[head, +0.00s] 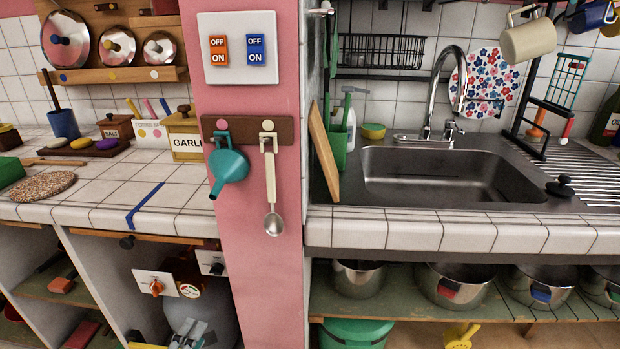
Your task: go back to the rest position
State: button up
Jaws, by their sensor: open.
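My gripper (189,333) shows at the bottom edge of the head view, left of centre, in front of the open space under the tiled counter. Only its end is in the picture; the rest of the arm is cut off below. Its two grey fingers are apart, and I see nothing between them. It is clear of the pots, which stand to the right on the open shelf under the sink: a steel pot (358,279), a pot with a red grip (455,283) and a pot with a blue grip (541,284).
A pink pillar (250,310) with a hanging teal funnel (229,167) and spoon (271,190) divides the counters. A grey tank (205,312) is behind my gripper. A green bucket (357,333) stands below the pot shelf (400,304). The sink counter edge (460,236) overhangs the pots.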

jog(key=w+d+r+m+g+h, duration=0.3)
jog(key=w+d+r+m+h, duration=0.15)
jog(key=d+r+m, duration=0.35)
jog(key=s+d+r+m+g+h, duration=0.1)
jog(key=d+r+m+g, duration=0.55)
jog(key=d+m, duration=0.5)
jog(key=s+d+r+m+g+h, duration=0.15)
jog(key=d+r+m+g, duration=0.5)
jog(key=d, duration=0.85)
jog(key=s+d+r+m+g+y, duration=0.2)
jog(key=s+d+r+m+y, duration=0.4)
jog(key=s+d+m, duration=0.45)
jog(key=s+a+r+m+t+y, duration=0.15)
jog(key=s+m+y, duration=0.35)
jog(key=s+m, duration=0.9)
notch_tip(320, 180, up, 18)
jog(key=t+p, duration=0.3)
jog(key=p, duration=1.3)
jog(key=shift+w+p, duration=0.2)
jog(key=shift+p, duration=0.1)
jog(key=shift+a+t, duration=0.1)
jog(key=shift+t, duration=0.15)
